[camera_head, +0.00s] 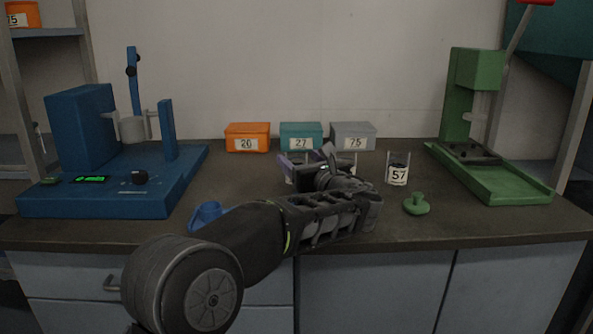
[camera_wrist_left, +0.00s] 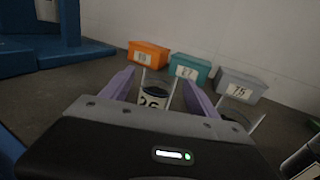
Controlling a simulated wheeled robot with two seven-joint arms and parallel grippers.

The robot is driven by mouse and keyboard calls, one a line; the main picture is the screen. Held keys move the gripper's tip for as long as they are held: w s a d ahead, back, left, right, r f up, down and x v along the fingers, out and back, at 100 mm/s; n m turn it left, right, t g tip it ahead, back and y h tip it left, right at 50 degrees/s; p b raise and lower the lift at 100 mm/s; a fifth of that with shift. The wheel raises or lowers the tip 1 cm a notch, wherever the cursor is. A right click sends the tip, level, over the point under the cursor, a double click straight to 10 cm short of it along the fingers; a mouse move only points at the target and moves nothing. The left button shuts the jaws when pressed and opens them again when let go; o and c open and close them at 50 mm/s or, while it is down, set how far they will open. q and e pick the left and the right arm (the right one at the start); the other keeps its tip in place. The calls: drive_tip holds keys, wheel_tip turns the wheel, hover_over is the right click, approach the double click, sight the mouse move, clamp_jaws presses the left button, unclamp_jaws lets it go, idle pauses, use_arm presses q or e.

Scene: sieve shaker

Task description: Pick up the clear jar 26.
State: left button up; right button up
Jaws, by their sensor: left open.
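Clear jar 26 (camera_wrist_left: 155,97) stands upright on the bench in the left wrist view. Its label is partly cut off by my gripper body, and dark contents show inside. My left gripper (camera_wrist_left: 159,84) is open, with one purple finger on each side of the jar. I cannot tell whether either finger touches it. In the head view my left gripper (camera_head: 307,164) reaches over the middle of the bench and mostly hides this jar. My right gripper is not in view.
Jar 57 (camera_head: 398,169) stands to the right, near a green knobbed lid (camera_head: 416,205). Another jar (camera_wrist_left: 240,121) is close to the right finger. Orange (camera_head: 248,137), teal (camera_head: 301,136) and grey (camera_head: 353,136) boxes line the back. Blue (camera_head: 85,130) and green (camera_head: 474,95) machines flank the bench.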

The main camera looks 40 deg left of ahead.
use_arm(q)
drive_tip(key=x, duration=0.5)
drive_tip(key=shift+w+a+b, duration=0.1)
drive_tip(key=shift+a+b, duration=0.1)
drive_tip(key=shift+b, duration=0.2)
clamp_jaws()
idle(0.7)
